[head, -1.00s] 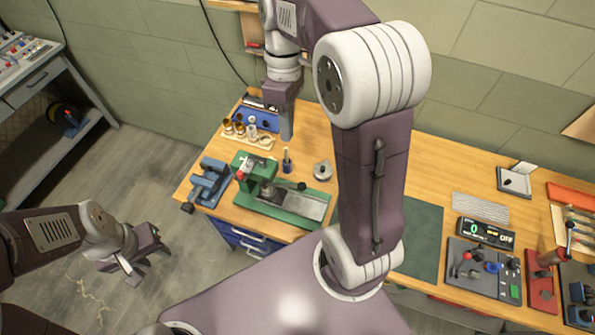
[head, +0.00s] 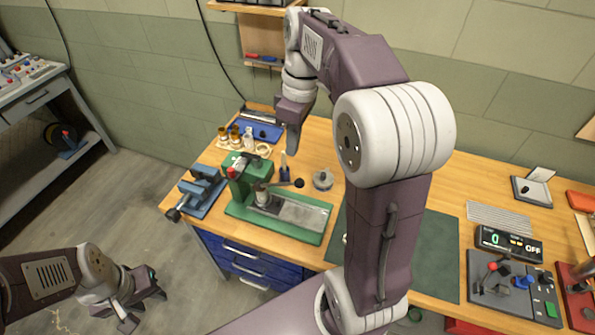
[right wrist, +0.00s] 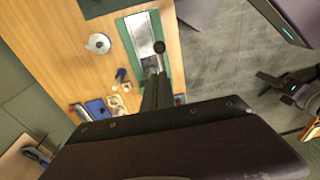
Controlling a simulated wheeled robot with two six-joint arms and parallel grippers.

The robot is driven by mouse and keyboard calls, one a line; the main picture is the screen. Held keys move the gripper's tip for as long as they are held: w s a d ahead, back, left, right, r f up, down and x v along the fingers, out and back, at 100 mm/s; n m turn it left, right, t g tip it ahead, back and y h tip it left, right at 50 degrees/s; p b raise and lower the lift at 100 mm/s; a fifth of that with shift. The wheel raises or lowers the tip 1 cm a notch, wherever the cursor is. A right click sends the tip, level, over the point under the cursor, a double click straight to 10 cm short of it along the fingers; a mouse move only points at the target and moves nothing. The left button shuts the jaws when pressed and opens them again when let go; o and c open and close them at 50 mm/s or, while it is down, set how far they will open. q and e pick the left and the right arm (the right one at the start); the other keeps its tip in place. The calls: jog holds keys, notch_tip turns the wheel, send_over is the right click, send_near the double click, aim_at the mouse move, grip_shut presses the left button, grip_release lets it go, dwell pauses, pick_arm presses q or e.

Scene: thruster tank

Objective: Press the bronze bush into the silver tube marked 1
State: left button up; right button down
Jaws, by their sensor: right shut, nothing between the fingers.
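A green lever press (head: 240,182) stands on the wooden bench. A small silver cylinder (head: 262,195) stands under its ram; I cannot read any mark on it. Behind the press, a light wooden holder carries several bronze-coloured pieces (head: 234,132) and a pale silver piece (head: 248,137), too small to tell apart surely. My right gripper (head: 294,148) is shut and empty above the bench, just right of the holder and behind the press. It also shows shut in the right wrist view (right wrist: 157,92). My left gripper (head: 143,302) is open and empty, low over the floor at left.
A blue vise (head: 203,190) sits left of the press. A dark blue bottle (head: 285,170) and a round grey metal part (head: 323,180) stand right of the holder. A blue tray (head: 262,128) lies behind. A green mat (head: 435,255) is clear at right.

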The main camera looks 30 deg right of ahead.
jog(key=f, duration=0.2)
jog(key=s+f, duration=0.1)
jog(key=f, duration=0.4)
jog(key=shift+s+d, duration=0.1)
jog(key=shift+s, duration=0.25)
jog(key=shift+w, duration=0.1)
